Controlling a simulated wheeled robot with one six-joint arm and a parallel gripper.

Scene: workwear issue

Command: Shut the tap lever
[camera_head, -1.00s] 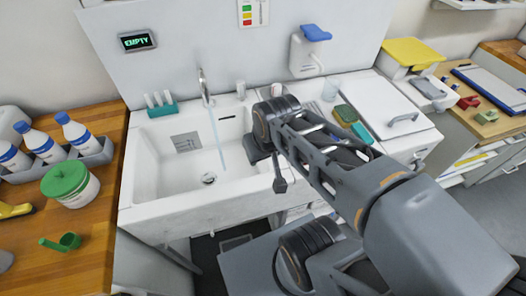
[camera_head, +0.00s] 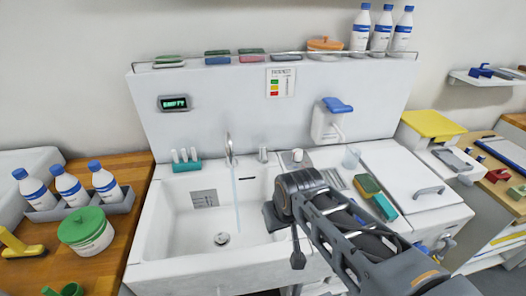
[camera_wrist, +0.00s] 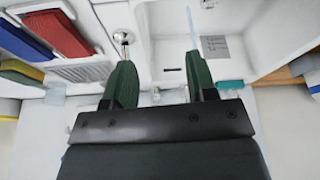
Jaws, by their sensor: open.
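The chrome tap spout (camera_head: 229,150) stands at the back of the white sink (camera_head: 165,225), and a thin stream of water (camera_head: 235,190) runs from it into the basin. A small round chrome fitting (camera_head: 297,155), which looks like the tap lever, sits on the deck right of the basin. It also shows in the wrist view (camera_wrist: 122,40), just beyond the tip of the left green finger. My gripper (camera_wrist: 159,62) is open and empty above the sink area, with its fingers apart. In the head view its fingers are not clearly visible. The spout is hard to make out in the wrist view.
A teal brush holder (camera_head: 187,166), a small grey post (camera_head: 263,155), a clear cup (camera_head: 350,158) and sponges (camera_head: 368,185) stand around the basin. A soap dispenser (camera_head: 330,122) hangs on the back panel. Bottles and a green-lidded tub (camera_head: 86,235) are left.

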